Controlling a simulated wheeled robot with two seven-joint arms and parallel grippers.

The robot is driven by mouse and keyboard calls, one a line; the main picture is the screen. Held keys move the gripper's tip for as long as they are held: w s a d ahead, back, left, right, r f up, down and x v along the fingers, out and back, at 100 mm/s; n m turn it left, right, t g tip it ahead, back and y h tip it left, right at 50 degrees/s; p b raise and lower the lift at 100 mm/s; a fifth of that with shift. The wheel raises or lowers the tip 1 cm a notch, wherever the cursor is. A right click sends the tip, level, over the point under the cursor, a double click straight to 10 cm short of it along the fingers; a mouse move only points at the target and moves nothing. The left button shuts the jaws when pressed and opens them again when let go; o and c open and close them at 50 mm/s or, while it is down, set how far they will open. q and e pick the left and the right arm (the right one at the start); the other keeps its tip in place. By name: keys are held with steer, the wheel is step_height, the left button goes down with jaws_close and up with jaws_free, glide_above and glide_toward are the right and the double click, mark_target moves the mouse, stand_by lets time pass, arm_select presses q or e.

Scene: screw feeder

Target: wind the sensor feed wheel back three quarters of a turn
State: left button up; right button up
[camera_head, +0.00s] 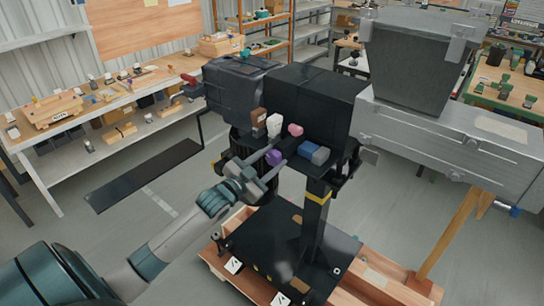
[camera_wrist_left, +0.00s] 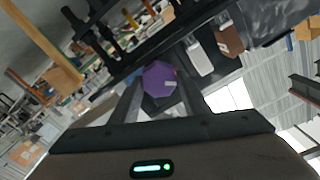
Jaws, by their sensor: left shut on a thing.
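A purple knob (camera_head: 274,157), many-sided with a pale mark on its face, sits on the front of the black machine (camera_head: 300,95). It also shows in the left wrist view (camera_wrist_left: 160,79). My left gripper (camera_head: 268,162) is shut on this knob, one finger on each side. I see no label that tells whether it is the sensor feed wheel. A white part (camera_head: 274,125), a brown block (camera_head: 258,117), a pink knob (camera_head: 295,129) and a blue block (camera_head: 310,151) sit close by on the same machine. My right gripper is not in view.
A grey metal hopper (camera_head: 415,65) and grey housing (camera_head: 450,140) stand to the right of the machine. A black post (camera_head: 315,215) rises from a dark base plate (camera_head: 260,245). A cluttered workbench (camera_head: 90,120) stands at the left; the floor before it is mostly open.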

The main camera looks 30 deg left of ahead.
arm_select(q)
steer(key=n+p, duration=0.1)
steer(key=n, duration=0.2)
steer(key=shift+a+n, duration=0.1)
steer(key=shift+n, duration=0.3)
steer(key=n+p, duration=0.1)
steer(key=n, duration=0.2)
steer(key=shift+a+n, duration=0.1)
steer(key=shift+n, duration=0.2)
steer(key=n+p, duration=0.1)
steer(key=n, duration=0.5)
steer(key=shift+a+f+p, duration=0.1)
steer(key=shift+f+p, duration=0.05)
steer(key=shift+p, duration=0.15)
steer(key=n, duration=0.6)
steer(key=shift+f+n+p, duration=0.15)
steer(key=shift+n+p, duration=0.2)
steer(key=shift+n, duration=0.05)
steer(key=n, duration=0.6)
steer(key=shift+f, duration=0.2)
steer(key=shift+n, duration=0.3)
steer(key=o, duration=1.1)
steer(key=shift+r, duration=0.1)
